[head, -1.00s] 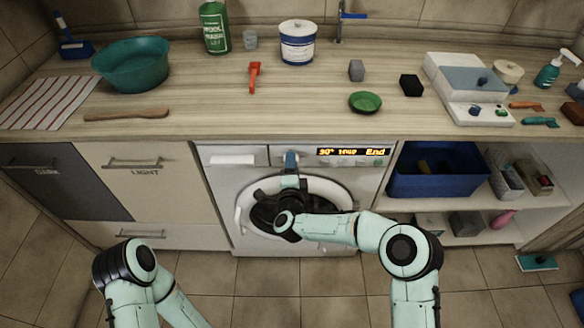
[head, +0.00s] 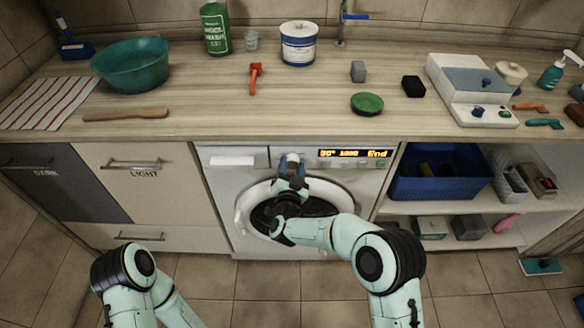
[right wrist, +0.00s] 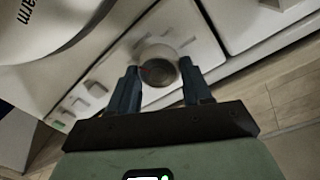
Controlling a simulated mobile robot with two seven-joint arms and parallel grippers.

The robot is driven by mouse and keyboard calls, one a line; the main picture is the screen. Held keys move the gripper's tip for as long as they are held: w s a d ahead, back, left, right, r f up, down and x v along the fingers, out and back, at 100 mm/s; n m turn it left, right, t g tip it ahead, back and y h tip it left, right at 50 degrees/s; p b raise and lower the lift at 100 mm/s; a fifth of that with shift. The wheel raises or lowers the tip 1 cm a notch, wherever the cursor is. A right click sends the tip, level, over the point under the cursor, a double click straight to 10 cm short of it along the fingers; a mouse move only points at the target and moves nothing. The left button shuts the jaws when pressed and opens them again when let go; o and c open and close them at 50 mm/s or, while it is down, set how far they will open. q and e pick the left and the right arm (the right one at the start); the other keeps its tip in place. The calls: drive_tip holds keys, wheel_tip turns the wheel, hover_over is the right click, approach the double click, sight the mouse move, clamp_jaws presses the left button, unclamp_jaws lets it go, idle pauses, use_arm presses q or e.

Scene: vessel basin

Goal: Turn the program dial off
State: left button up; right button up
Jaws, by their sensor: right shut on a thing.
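The program dial (right wrist: 157,68), round with a grey face, shows between the fingers of my right gripper (right wrist: 160,88) in the right wrist view. The right gripper is shut on the dial, with one finger on each side of it.
The round door (head: 243,212) is below the panel, partly behind my right arm. The wooden counter (head: 205,105) above holds a teal basin (head: 132,65), bottles and small items. A blue bin (head: 440,185) stands on the shelf at right.

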drive_tip(key=n, duration=0.3)
drive_tip(key=shift+a+n, duration=0.1)
drive_tip(key=shift+n, duration=0.3)
drive_tip(key=n, duration=0.3)
drive_tip(key=shift+n, duration=0.3)
drive_tip(key=n+p, duration=0.1)
drive_tip(key=n, duration=0.2)
drive_tip(key=shift+f+n+t, duration=0.1)
drive_tip(key=shift+n+t, duration=0.2)
drive_tip(key=shift+n, duration=0.1)
drive_tip(key=n, duration=0.4)
drive_tip(key=shift+n+y+p, duration=0.3)
drive_tip(key=shift+n+p, duration=0.1)
drive_tip(key=n, duration=0.4)
drive_tip(key=shift+f, duration=0.1)
drive_tip(key=n+y+p, duration=0.1)
drive_tip(key=n, duration=0.3)
drive_tip(key=shift+f+n, duration=0.1)
drive_tip(key=shift+n, duration=0.2)
drive_tip(key=n, duration=0.3)
drive_tip(key=shift+n, duration=0.4)
drive_tip(key=shift+n+y, duration=0.3)
drive_tip(key=shift+n, duration=1.4)
